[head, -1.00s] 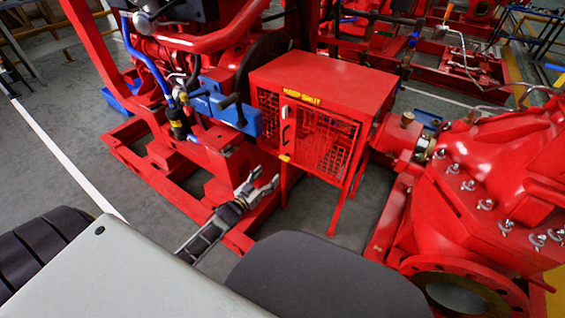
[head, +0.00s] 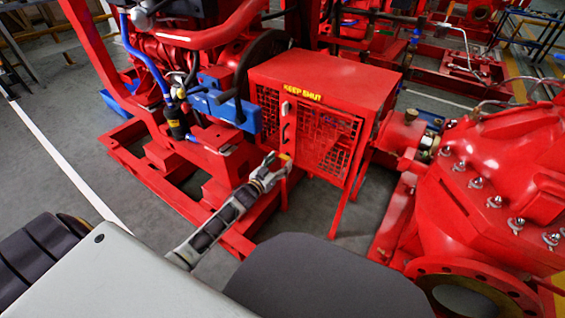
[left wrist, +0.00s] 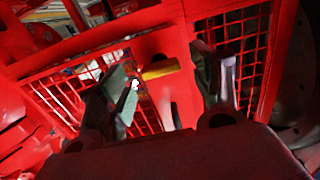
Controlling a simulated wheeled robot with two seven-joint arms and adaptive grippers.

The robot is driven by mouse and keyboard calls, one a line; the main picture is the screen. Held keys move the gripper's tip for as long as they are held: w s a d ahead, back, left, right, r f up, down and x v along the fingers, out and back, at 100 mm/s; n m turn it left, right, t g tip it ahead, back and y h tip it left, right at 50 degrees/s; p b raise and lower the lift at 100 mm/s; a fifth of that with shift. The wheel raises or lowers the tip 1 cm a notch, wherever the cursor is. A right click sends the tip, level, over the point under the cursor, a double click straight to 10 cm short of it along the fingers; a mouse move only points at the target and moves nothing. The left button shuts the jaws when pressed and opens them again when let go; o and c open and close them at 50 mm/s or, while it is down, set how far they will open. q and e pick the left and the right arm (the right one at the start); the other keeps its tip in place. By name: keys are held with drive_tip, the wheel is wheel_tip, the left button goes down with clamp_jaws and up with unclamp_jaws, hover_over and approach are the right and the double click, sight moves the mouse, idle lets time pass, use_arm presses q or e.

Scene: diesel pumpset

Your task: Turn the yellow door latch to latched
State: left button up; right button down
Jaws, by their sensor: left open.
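The yellow door latch (head: 285,157) is small and sits low on the front of the red mesh guard box (head: 325,82), below the door's pale handle (head: 284,108). In the left wrist view the latch (left wrist: 160,69) is a short yellow bar lying across a red upright plate. My left gripper (head: 279,166) is open at the latch, its fingertips close to the door front. In the left wrist view the latch shows between the two spread fingers (left wrist: 170,85); I cannot tell whether either touches it. My right gripper is not in view.
A yellow "KEEP SHUT" label (head: 303,91) is at the top of the box front. A blue block (head: 222,104) and red engine frame are left of the box. A large red pump (head: 490,200) stands at right. Grey floor is clear at the left.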

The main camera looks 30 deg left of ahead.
sight(285, 157)
use_arm(q)
drive_tip(key=shift+w+d+b, duration=0.1)
drive_tip(key=shift+w+b, duration=0.2)
drive_tip(key=shift+w, duration=0.8)
drive_tip(key=c, duration=1)
